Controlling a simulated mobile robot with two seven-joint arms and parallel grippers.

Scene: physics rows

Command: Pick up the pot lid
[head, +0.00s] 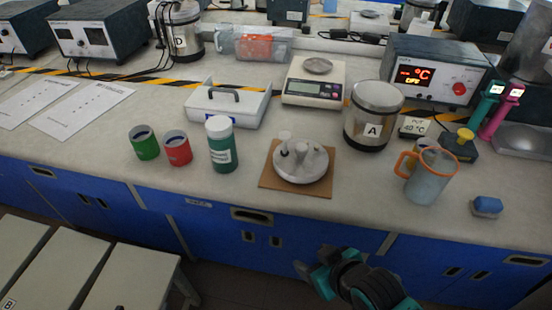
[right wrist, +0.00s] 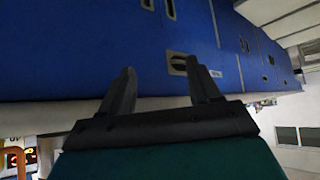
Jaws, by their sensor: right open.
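A steel pot labelled A (head: 370,128) stands upright on the bench, right of the middle in the head view. Its round grey top (head: 378,95) looks like a lid set on it. I cannot tell for sure which thing is the pot lid. My right gripper (head: 318,268) is low in front of the bench, below the counter's edge and well apart from the pot. In the right wrist view the right gripper (right wrist: 163,85) has its two fingers spread with nothing between them, facing the blue cabinet fronts. My left gripper is not in view.
A round metal dish (head: 301,173) with small pieces on a brown board (head: 322,187) sits left of the pot. A jug with an orange handle (head: 429,178) stands to its right. A scale (head: 312,92) and a heater box (head: 430,72) are behind. Stools (head: 70,265) stand lower left.

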